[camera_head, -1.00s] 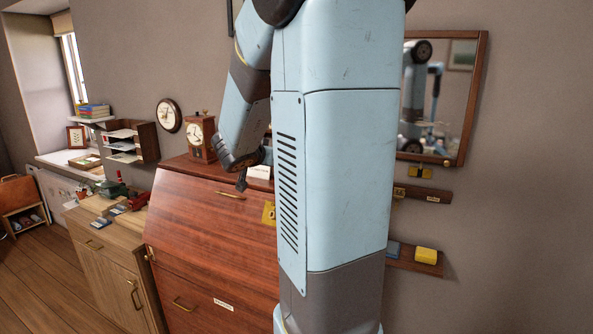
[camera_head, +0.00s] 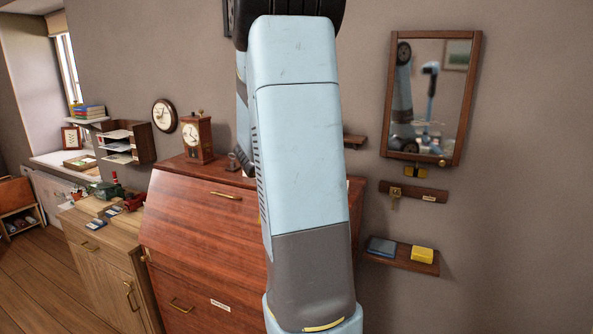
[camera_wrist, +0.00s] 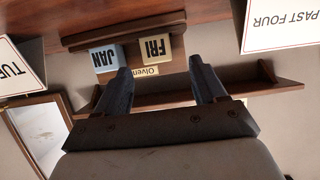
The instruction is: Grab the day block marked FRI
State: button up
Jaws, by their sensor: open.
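The FRI block (camera_wrist: 155,48) is a cream block with dark letters in the wrist view. It sits in a dark wooden holder (camera_wrist: 125,32), beside a pale blue block marked JAN (camera_wrist: 105,58) on its left. My gripper (camera_wrist: 159,65) is open and empty. Its two dark fingers point toward the holder, with the FRI block seen between and beyond the fingertips. The left fingertip overlaps the lower edge of the JAN block in the picture. In the head view my arm hides the calendar blocks.
White cards (camera_wrist: 285,22) stand at both sides in the wrist view. A small label (camera_wrist: 146,71) is by the holder. In the head view, a slant-front desk (camera_head: 205,230) carries a wooden clock (camera_head: 197,138). A mirror (camera_head: 430,100) and a small shelf (camera_head: 400,260) hang at right.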

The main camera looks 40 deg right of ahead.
jog(key=shift+x, duration=2.35)
jog(key=shift+s+d, duration=0.1)
jog(key=shift+s, duration=0.05)
jog(key=c, duration=1.1)
jog(key=shift+o, duration=0.2)
jog(key=shift+r, duration=0.15)
